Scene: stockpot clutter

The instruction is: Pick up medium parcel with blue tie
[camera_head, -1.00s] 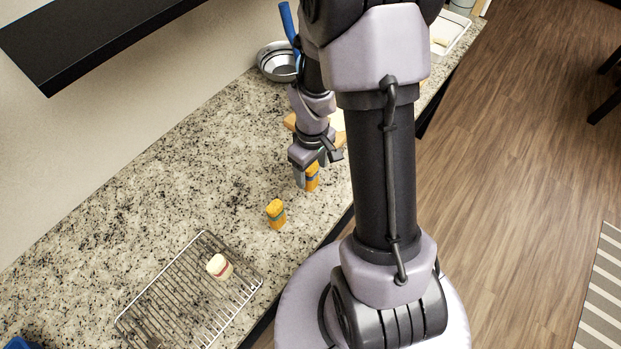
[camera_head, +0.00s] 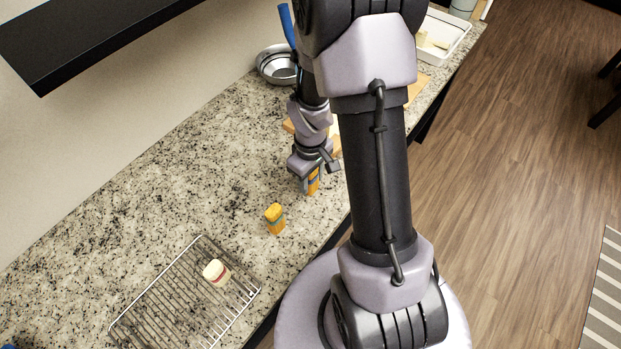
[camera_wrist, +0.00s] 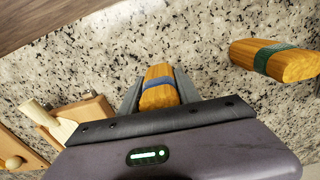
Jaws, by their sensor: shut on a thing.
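The yellow-orange parcel with a blue tie (camera_wrist: 159,88) is between the two fingers of my gripper (camera_wrist: 158,92) in the wrist view. The fingers are shut on its sides, and it looks close to or on the speckled counter. In the head view my gripper (camera_head: 308,184) points down, with part of this parcel (camera_head: 314,181) showing beside the fingers. A similar yellow-orange parcel with a green tie (camera_wrist: 275,60) lies to the right in the wrist view. In the head view that parcel (camera_head: 274,217) stands on the counter, apart from my gripper.
Wooden pieces (camera_wrist: 84,115) lie left of the gripper in the wrist view. A metal bowl (camera_head: 275,65) and a white tray (camera_head: 452,36) stand farther back. The counter's left middle is clear.

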